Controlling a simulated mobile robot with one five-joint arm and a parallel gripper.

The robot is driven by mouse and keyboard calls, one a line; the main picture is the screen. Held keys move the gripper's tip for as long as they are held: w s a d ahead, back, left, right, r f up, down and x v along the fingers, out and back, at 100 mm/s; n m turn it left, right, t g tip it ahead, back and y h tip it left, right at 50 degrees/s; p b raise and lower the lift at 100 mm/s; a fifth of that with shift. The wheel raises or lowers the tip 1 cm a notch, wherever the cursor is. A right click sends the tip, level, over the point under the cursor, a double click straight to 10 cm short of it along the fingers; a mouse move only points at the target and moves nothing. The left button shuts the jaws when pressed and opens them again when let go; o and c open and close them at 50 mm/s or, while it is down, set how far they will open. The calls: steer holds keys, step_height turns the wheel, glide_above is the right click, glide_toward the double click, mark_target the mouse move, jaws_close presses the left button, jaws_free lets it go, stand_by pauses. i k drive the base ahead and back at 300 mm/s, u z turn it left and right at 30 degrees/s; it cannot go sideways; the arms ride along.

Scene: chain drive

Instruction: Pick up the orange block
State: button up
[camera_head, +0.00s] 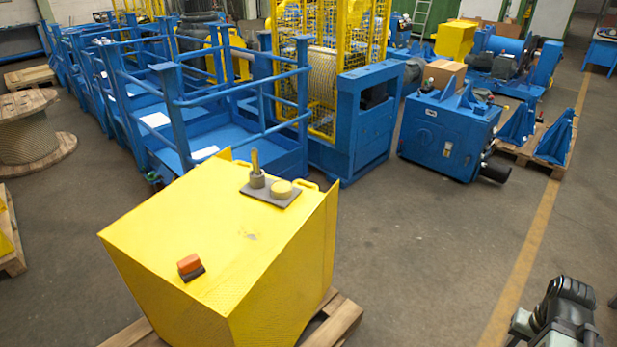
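The orange block (189,263) is small and sits on the top of a large yellow metal housing (215,222), near its front left part. A dark patch or thin dark base shows under the block. My gripper (566,296) appears as a black and grey shape at the bottom right corner. It is far to the right of the block and apart from the housing. Its fingers cannot be made out, so I cannot tell whether it is open or shut. No contact with the block shows.
A dark grey plate (270,195) with a peg and a round yellow piece lies toward the housing's back edge. The housing stands on a wooden pallet (340,322). Blue frames (230,95) and a blue machine (450,135) stand behind. The floor between housing and gripper is clear.

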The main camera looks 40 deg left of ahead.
mark_target(190, 267)
steer(key=z, duration=0.05)
steer(key=i, duration=2.15)
steer(key=u, duration=5.15)
steer(key=i, duration=1.7)
steer(key=z, duration=0.05)
